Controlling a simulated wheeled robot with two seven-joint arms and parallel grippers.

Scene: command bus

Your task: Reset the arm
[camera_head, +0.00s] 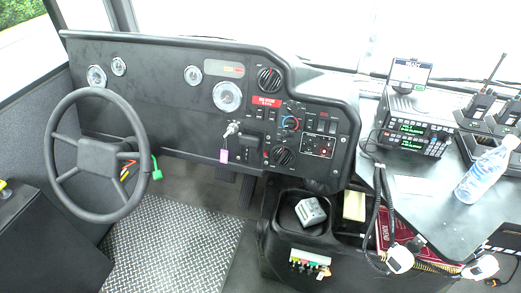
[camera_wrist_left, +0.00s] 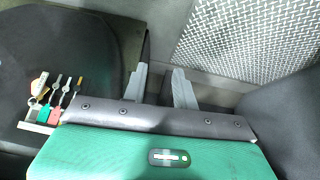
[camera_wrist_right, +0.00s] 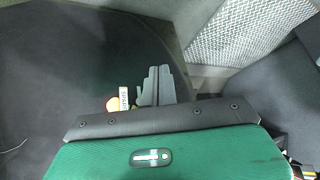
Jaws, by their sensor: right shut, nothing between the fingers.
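Neither of my arms shows in the head view. In the left wrist view my left gripper (camera_wrist_left: 159,88) has its two grey fingers apart, with nothing seen between them. In the right wrist view my right gripper (camera_wrist_right: 157,85) has its two grey fingers close together, and it holds nothing. Both grippers hang over dark surfaces, with a metal tread plate (camera_wrist_left: 245,45) beyond. The green and black wrist housings hide the lower part of both wrist views.
Ahead are a steering wheel (camera_head: 97,157), a black dashboard (camera_head: 150,90) and a side console with radios (camera_head: 411,133) and a water bottle (camera_head: 482,175). Several tagged keys (camera_wrist_left: 55,95) lie left of my left gripper. A small labelled tag (camera_wrist_right: 123,97) shows beside my right fingers.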

